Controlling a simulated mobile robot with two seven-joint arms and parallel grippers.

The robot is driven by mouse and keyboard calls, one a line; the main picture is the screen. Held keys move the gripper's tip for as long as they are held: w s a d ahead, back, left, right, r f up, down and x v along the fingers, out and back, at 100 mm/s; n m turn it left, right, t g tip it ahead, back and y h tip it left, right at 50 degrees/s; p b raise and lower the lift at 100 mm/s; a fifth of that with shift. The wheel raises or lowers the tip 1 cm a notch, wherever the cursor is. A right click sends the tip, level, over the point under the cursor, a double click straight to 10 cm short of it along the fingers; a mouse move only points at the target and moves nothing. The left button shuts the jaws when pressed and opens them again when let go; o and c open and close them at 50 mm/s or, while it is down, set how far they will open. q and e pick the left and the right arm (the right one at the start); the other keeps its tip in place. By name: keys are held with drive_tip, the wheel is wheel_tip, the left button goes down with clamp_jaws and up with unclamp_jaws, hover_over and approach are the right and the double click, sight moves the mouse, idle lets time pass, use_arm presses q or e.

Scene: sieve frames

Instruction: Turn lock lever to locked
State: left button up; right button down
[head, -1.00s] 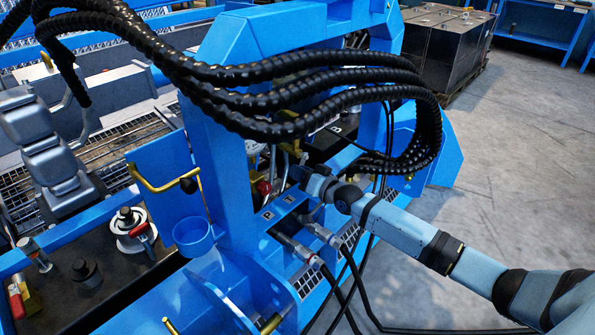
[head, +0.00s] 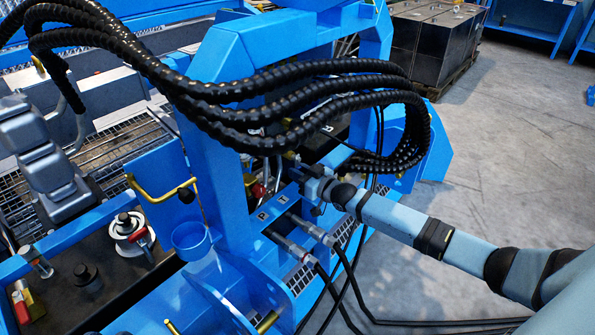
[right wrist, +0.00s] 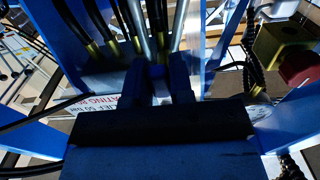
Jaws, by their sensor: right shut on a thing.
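My right gripper (head: 305,180) reaches in from the right, just above the blue panel marked P and T (head: 270,216). In the right wrist view, its two dark blue fingers (right wrist: 157,82) are close together, pointing at a group of metal rods and hoses. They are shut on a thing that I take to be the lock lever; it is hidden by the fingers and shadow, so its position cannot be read. A red handle (head: 259,190) shows left of the gripper, apart from it. My left gripper is not in view.
Thick black ribbed hoses (head: 300,100) arch close above the gripper. Two hose couplings (head: 292,246) stick out of the panel below. In the right wrist view, a brass valve with a red knob (right wrist: 298,66) is at the right. Floor (head: 500,160) at the right is clear.

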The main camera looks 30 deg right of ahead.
idle(0.3)
drive_tip(key=c, duration=1)
unclamp_jaws()
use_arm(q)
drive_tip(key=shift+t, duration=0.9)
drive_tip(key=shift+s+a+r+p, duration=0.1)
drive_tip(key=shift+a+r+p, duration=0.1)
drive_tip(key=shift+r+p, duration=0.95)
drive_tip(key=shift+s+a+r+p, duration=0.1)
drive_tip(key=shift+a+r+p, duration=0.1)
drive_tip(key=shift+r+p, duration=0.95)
use_arm(e)
drive_tip(key=v, duration=1.4)
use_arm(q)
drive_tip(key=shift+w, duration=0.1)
